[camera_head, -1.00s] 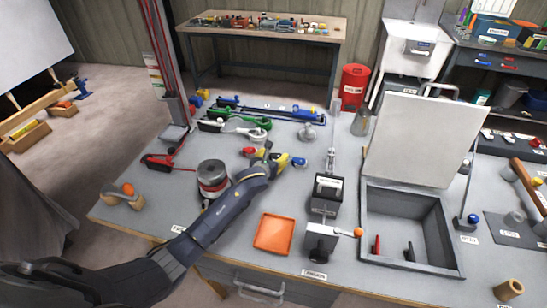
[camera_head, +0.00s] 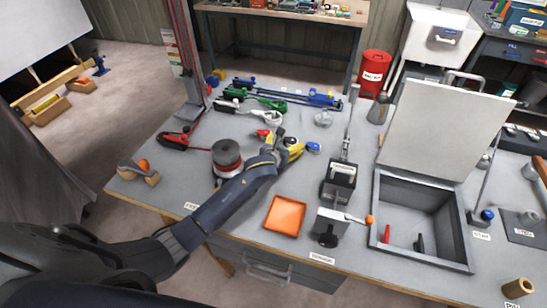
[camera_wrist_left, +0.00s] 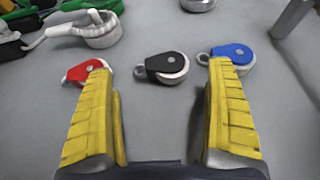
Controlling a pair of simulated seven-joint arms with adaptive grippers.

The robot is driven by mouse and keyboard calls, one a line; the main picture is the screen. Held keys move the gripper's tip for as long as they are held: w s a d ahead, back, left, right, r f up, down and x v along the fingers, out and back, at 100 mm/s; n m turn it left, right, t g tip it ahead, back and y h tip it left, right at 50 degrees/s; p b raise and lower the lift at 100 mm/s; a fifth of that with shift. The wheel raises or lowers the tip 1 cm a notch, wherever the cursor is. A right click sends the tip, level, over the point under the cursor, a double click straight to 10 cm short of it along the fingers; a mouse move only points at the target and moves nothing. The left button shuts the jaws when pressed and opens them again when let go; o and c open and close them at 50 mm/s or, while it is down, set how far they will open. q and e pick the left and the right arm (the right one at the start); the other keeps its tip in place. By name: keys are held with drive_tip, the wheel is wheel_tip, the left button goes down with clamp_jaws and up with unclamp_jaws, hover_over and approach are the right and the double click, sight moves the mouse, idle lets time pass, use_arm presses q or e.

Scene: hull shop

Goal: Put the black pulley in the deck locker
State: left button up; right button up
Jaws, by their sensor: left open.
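The black pulley (camera_wrist_left: 165,68) lies on the bench in the left wrist view, ahead of and between my left gripper's fingertips. My left gripper (camera_wrist_left: 160,75) is open and empty; in the head view it (camera_head: 287,145) is low over the bench and hides the black pulley or most of it. A red pulley (camera_wrist_left: 86,70) lies by the left finger and a blue pulley (camera_wrist_left: 236,55) by the right finger; the fingers partly cover both. The deck locker (camera_head: 465,238) is the grey box at the right, with its lid (camera_head: 440,130) raised. My right gripper is not in view.
An orange tray (camera_head: 285,215), a black-and-silver device (camera_head: 338,183) and an orange-knobbed lever unit (camera_head: 335,228) stand between the gripper and the locker. A wire spool (camera_head: 227,157) is beside my left arm. A red item (camera_head: 386,234) and a black item (camera_head: 419,243) are in the locker.

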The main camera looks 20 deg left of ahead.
use_arm(q)
drive_tip(key=v, duration=1.3)
drive_tip(key=shift+s+d, duration=0.15)
drive_tip(key=shift+s, duration=0.35)
drive_tip(key=c, duration=0.5)
drive_tip(key=shift+o, duration=0.2)
